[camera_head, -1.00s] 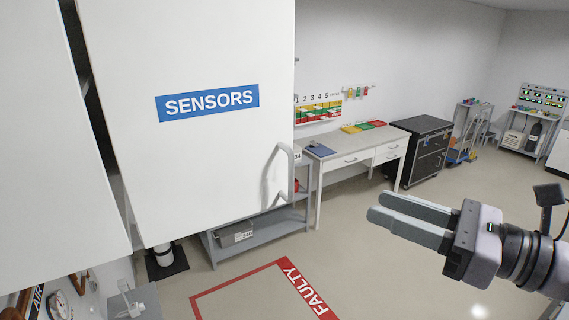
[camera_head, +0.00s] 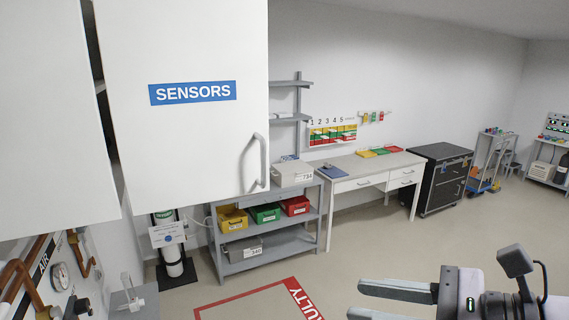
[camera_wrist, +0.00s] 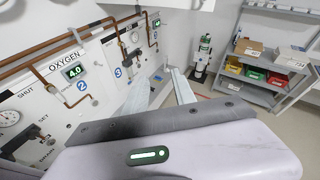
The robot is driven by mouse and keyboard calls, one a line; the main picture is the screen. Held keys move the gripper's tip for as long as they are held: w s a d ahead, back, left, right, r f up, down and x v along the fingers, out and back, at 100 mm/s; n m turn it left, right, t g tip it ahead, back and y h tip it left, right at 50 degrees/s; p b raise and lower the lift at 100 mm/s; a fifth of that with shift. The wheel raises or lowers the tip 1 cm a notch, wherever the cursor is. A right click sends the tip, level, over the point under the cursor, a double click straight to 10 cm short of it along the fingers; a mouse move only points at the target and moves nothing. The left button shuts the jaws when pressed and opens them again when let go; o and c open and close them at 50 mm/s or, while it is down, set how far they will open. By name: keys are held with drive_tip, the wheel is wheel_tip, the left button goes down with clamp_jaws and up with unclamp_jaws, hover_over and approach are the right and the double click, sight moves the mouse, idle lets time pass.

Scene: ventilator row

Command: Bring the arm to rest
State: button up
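My gripper (camera_head: 356,299) is at the lower right of the head view, pointing left over the floor. Its two fingers are apart with nothing between them. In the wrist view the fingers (camera_wrist: 160,78) also stand apart and empty, with the oxygen wall panel (camera_wrist: 92,70) behind and to the left. The arm behind the gripper runs off the right and bottom edges of the head view. The gripper touches nothing that I can see.
A white cabinet door marked SENSORS (camera_head: 190,140) fills the upper left. A grey shelf (camera_head: 270,262) with coloured bins, a white desk (camera_head: 345,187) and a black cabinet (camera_head: 440,178) line the back wall. Open floor (camera_head: 460,240) lies in front of them.

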drive_tip(key=s+f+n+h+b, duration=0.2)
drive_tip(key=f+n+b, duration=0.4)
drive_tip(key=f, duration=0.5)
drive_tip(key=s+a+f+n+g+h+b, duration=0.1)
drive_tip(key=s+f+n+h+b, duration=0.2)
drive_tip(key=f, duration=0.9)
drive_tip(key=s+f+n+g+h+b, duration=0.1)
drive_tip(key=s+f+n+h+b, duration=0.1)
drive_tip(key=f+n+h+b, duration=0.3)
wheel_tip(320, 180, down, 7)
drive_tip(key=n+b, duration=0.4)
drive_tip(key=b, duration=0.3)
drive_tip(key=shift+s+a+b, duration=0.2)
drive_tip(key=shift+s+b, duration=0.1)
drive_tip(key=shift+b, duration=0.1)
